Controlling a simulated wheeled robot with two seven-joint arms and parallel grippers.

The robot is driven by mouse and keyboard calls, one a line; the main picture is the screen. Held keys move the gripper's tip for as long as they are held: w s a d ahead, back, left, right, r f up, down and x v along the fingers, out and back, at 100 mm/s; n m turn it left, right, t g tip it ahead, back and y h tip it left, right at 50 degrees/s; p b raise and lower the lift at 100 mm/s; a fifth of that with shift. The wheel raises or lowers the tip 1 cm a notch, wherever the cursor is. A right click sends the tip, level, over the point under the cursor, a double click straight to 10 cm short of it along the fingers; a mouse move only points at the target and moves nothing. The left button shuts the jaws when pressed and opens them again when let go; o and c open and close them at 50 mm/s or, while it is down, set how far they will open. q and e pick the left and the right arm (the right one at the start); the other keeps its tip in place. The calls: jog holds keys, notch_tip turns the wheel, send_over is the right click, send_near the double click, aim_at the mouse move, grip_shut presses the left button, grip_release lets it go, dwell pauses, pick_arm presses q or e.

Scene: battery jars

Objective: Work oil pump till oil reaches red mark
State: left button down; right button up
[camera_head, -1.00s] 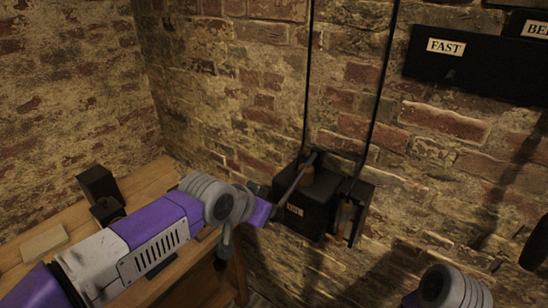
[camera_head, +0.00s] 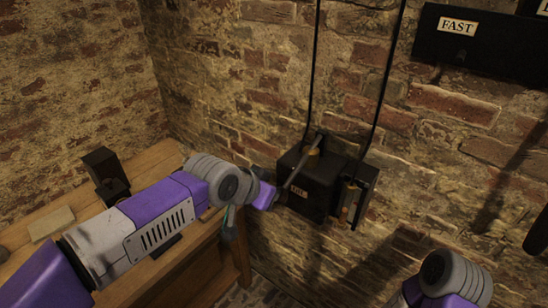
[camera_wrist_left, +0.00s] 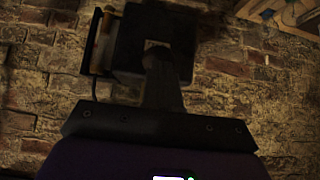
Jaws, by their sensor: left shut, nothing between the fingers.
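The oil pump is a black box (camera_head: 308,192) with a small pale label, fixed to the brick wall. A grey lever (camera_head: 301,168) slants from a brass-coloured fitting on its top down towards my left gripper. A narrow sight glass (camera_head: 348,200) in a dark frame is on its right side, with an amber tint low down. The oil level and a red mark are too small to make out. My left gripper (camera_head: 279,197) is shut and empty at the lever's lower end; I cannot tell whether they touch. The wrist view shows the box (camera_wrist_left: 128,45) beyond the shut fingers (camera_wrist_left: 162,80).
A wooden bench (camera_head: 150,160) stands at left with a black object (camera_head: 104,172) and a pale block (camera_head: 51,223). Two dark rods (camera_head: 381,95) run up the wall above the pump. A black "FAST" panel (camera_head: 490,50) is at upper right. My right arm (camera_head: 455,278) shows at lower right.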

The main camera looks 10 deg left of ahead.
pick_arm(q)
jog(key=p+v, duration=0.3)
jog(key=v, duration=1)
jog(key=shift+r+p, duration=0.3)
jog(key=shift+r, duration=0.15)
jog(key=shift+w+f, duration=0.1)
dwell(0.4)
jog(key=w+d+f+n+g, duration=0.1)
jog(key=w+f+n+g, duration=0.15)
jog(key=f, duration=1.15)
jog(key=w+d+f+n+g, duration=0.1)
jog(key=w+f, duration=0.3)
jog(key=f, duration=1.1)
jog(key=s+f+n+g, duration=0.1)
jog(key=s+f+n, duration=0.1)
jog(key=s+f, duration=0.7)
jog(key=s+f+n+g, duration=0.2)
jog(key=s+f, duration=0.8)
jog(key=f, duration=0.7)
jog(key=shift+f+n, duration=0.2)
jog(key=shift+n, duration=0.35)
